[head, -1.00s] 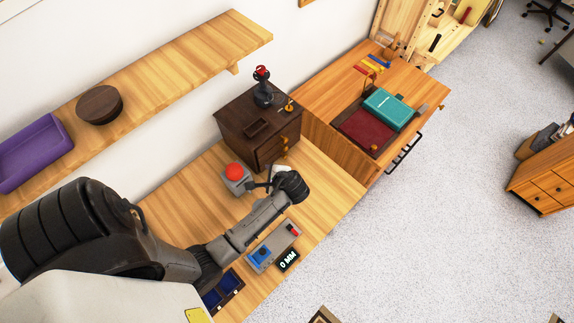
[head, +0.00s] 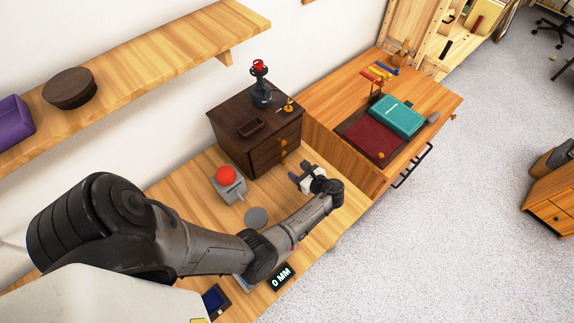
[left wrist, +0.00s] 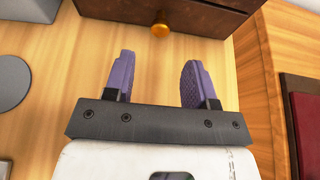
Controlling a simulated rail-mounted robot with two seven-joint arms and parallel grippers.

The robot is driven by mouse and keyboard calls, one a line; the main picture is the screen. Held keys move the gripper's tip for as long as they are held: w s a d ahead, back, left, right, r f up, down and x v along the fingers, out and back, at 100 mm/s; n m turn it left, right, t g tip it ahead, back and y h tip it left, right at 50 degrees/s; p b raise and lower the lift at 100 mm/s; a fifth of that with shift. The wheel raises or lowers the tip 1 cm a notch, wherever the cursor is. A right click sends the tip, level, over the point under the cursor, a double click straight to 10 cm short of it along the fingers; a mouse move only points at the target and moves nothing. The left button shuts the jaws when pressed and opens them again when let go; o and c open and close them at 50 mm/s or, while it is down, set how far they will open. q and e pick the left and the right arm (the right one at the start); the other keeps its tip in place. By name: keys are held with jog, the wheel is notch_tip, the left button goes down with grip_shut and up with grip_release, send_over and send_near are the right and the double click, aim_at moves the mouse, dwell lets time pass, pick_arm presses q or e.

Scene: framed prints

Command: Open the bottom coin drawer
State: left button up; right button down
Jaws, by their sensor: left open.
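A small dark-wood coin chest (head: 232,140) stands on the wooden bench, with drawers and round orange-brass knobs on its right-hand face. The lower visible knob (head: 283,154) is on a drawer that looks closed. My left gripper (head: 302,174) is just in front of the chest, low over the bench, open and empty. In the left wrist view, the purple fingers (left wrist: 158,75) are spread and point at the chest's front. One brass knob (left wrist: 160,30) sits just beyond the fingertips, between their lines, untouched. My right gripper is out of view.
A red-domed button box (head: 228,183) and a grey disc (head: 256,218) lie left of my arm. A higher wooden desk (head: 350,165) stands to the right.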

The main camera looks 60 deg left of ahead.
aim_at(285, 163)
pick_arm(q)
jog(key=shift+b+x, duration=0.35)
jog(key=shift+x, duration=3.1)
grip_shut()
